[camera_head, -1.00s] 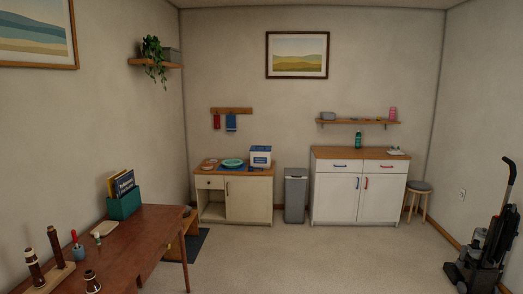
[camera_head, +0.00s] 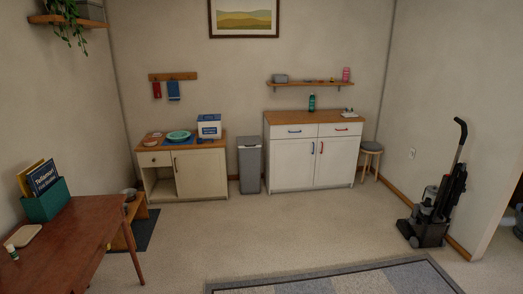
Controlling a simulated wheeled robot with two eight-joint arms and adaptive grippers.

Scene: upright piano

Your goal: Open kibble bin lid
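A tall grey lidded bin (camera_head: 250,168) stands on the floor against the back wall, in the gap between two cabinets. Its lid (camera_head: 249,141) looks shut. It is the only floor bin I see, and no label on it can be read. A white and blue box (camera_head: 209,126) stands on the left cabinet; its print is too small to read. Neither of my grippers is in view.
The low cabinet (camera_head: 201,178) is left of the bin, the white cabinet (camera_head: 292,178) right of it. A brown table (camera_head: 70,240) is at the left, a vacuum cleaner (camera_head: 430,225) at the right. A grey rug (camera_head: 350,280) lies in front; the middle floor is clear.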

